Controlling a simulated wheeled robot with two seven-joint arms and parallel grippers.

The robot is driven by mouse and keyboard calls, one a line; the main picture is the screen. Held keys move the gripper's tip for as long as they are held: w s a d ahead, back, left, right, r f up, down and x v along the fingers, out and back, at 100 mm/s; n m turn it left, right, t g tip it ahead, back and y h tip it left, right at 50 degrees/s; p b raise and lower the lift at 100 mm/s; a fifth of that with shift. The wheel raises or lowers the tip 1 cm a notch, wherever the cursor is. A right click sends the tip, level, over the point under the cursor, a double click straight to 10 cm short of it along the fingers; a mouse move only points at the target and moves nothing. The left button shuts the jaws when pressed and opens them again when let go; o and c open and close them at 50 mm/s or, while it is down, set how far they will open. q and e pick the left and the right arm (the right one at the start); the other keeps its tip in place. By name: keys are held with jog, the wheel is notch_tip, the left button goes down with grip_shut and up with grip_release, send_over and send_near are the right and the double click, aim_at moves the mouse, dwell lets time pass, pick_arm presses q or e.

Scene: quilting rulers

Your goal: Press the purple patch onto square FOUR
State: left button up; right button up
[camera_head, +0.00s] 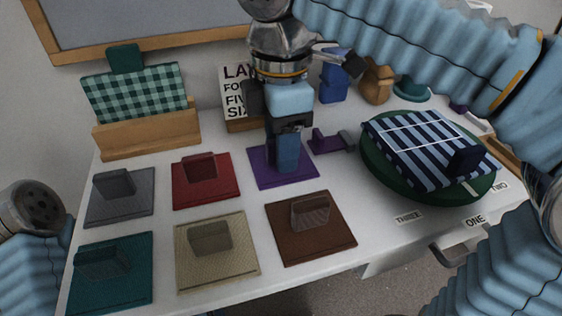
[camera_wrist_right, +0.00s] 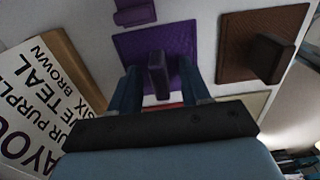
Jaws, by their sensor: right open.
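The purple patch (camera_head: 262,172) lies flat on the white table, in the back row of patches, with an upright purple handle. In the right wrist view the patch (camera_wrist_right: 185,45) shows its handle (camera_wrist_right: 158,75) between my fingers. My right gripper (camera_head: 286,160) points down over it, open; I cannot tell whether a finger touches the handle. A round green board (camera_head: 440,197) at the right carries blue and white striped cloth (camera_head: 415,145) with white lines and a navy handled block (camera_head: 466,161). Labels THREE, ONE and TWO show near it; no FOUR label is readable. My left gripper is not in view.
Red (camera_head: 205,190), grey (camera_head: 120,205), teal (camera_head: 110,285), cream (camera_head: 215,265) and brown (camera_head: 310,240) handled patches lie around. A layout sign (camera_head: 236,95) stands behind my right gripper. A small purple piece (camera_head: 327,142) lies between patch and board.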

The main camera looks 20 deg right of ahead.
grip_shut()
dwell(0.4)
notch_tip(320, 180, up, 3)
jog(key=shift+f+p, duration=0.1)
jog(key=shift+p, duration=0.45)
jog(key=s+a+r+p, duration=0.2)
jog(key=s+r+p, duration=0.2)
jog(key=s+r, duration=0.6)
jog(key=shift+s+a+p, duration=0.3)
jog(key=shift+s+p, duration=0.1)
jog(key=shift+s, duration=1.5)
